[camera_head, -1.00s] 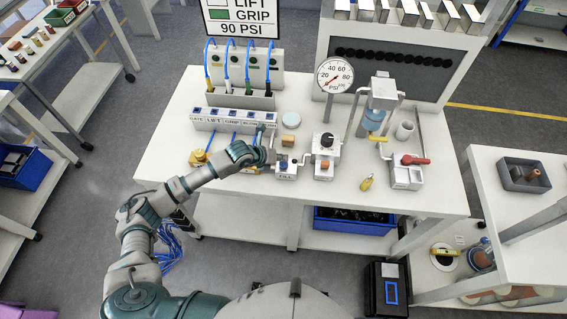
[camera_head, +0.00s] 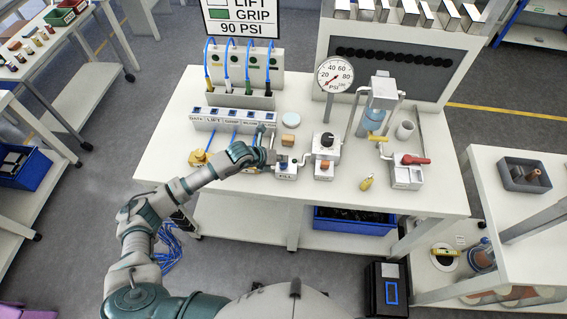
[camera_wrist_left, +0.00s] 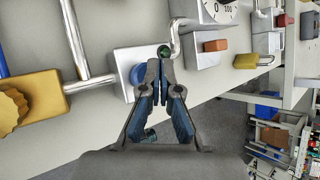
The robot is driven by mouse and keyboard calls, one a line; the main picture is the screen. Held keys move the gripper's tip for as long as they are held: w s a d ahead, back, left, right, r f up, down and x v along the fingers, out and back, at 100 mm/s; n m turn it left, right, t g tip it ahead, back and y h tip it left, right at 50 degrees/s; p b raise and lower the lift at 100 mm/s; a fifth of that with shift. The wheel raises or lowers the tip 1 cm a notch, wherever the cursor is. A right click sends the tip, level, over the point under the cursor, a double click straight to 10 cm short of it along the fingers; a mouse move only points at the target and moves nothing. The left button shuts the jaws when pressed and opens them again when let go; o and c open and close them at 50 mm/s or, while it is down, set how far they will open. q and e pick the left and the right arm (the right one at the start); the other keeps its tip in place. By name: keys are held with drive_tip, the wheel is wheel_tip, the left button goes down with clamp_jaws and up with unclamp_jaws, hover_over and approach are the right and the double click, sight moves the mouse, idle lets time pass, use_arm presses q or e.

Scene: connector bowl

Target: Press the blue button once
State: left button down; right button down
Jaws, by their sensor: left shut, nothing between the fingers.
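The blue button (camera_wrist_left: 138,75) is a round blue disc on a white box in the left wrist view, partly covered by my left gripper. The box (camera_head: 286,175) is labelled FILL in the head view, and it also shows in the wrist view (camera_wrist_left: 123,62). My left gripper (camera_wrist_left: 158,70) is shut and empty, with its fingertips over the box beside the button. I cannot tell whether they touch it. In the head view the left gripper (camera_head: 268,157) is at the left side of the FILL box. My right gripper is not in view.
A green round part (camera_wrist_left: 164,51) sits at the box's edge near my fingertips. A metal pipe and a yellow valve (camera_wrist_left: 30,97) are to the left. The table front (camera_head: 330,200) is clear.

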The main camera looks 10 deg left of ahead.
sight(282, 164)
use_arm(q)
drive_tip(key=shift+f+b, duration=0.35)
drive_tip(key=shift+f, duration=0.35)
idle(0.6)
drive_tip(key=shift+r, duration=0.1)
drive_tip(key=shift+r+p, duration=0.7)
drive_tip(key=shift+r, duration=0.2)
drive_tip(key=shift+r, duration=0.1)
wheel_tip(282, 164, up, 5)
drive_tip(key=p, duration=0.3)
idle(0.8)
